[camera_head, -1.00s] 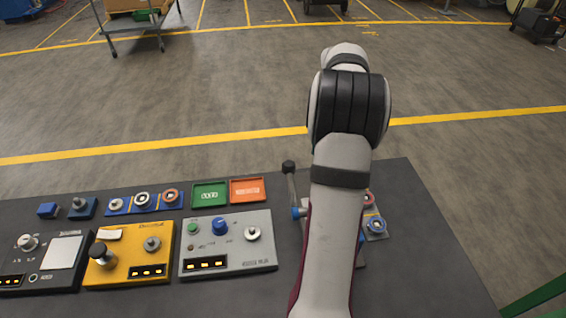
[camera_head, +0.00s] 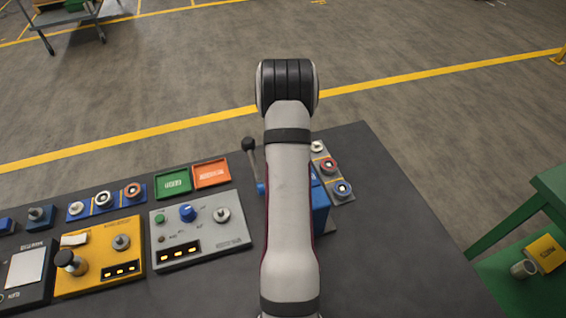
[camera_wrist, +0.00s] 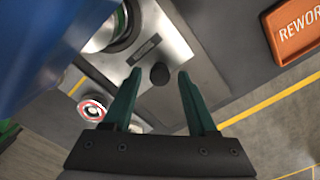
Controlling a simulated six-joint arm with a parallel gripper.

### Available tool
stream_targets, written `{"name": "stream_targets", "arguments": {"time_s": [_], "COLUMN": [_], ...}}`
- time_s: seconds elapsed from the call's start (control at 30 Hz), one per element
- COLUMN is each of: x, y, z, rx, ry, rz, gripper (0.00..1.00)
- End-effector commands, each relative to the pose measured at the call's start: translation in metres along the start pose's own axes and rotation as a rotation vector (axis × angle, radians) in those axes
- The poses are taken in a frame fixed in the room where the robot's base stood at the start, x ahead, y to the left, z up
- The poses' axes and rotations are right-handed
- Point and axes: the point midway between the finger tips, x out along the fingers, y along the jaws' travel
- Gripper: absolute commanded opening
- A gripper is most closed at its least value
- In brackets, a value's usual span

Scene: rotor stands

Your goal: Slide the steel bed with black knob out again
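The steel bed (camera_wrist: 185,62) shows in the wrist view as a grey metal plate with a dark label slot. Its black knob (camera_wrist: 159,75) stands up from it. My gripper (camera_wrist: 158,77) is open, its green fingertips either side of the knob in the picture, with a gap on both sides. I cannot tell whether the tips are down at knob height. A round silver part (camera_wrist: 104,37) shows at the bed's upper left, partly hidden by a blue body. In the head view my arm hides the bed and gripper; part of the blue machine (camera_head: 320,207) shows beside it.
A lever with a black ball (camera_head: 249,143) rises left of my arm. Ringed parts on a stand (camera_head: 330,165) are close on the right. Green (camera_head: 173,182) and orange (camera_head: 211,173) trays and a grey panel (camera_head: 200,240) lie left. The table's right side is clear.

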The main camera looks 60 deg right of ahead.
Motion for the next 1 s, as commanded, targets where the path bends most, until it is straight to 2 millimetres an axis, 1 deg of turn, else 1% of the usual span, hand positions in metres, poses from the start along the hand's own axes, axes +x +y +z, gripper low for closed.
{"name": "stream_targets", "arguments": {"time_s": [0.03, 0.17, 0.2, 0.3, 1.0], "x": [-0.0001, -0.0002, -0.0003, -0.0004, -0.0008], "y": [0.0000, 0.0000, 0.0000, 0.0000, -0.0002], "z": [0.0000, 0.0000, 0.0000, 0.0000, 0.0001], "rx": [0.000, 0.000, 0.000, 0.000, 0.000], "ry": [0.000, 0.000, 0.000, 0.000, 0.000], "rz": [0.000, 0.000, 0.000, 0.000, 0.000], "gripper": [0.47, 0.24, 0.16, 0.00, 0.00]}}
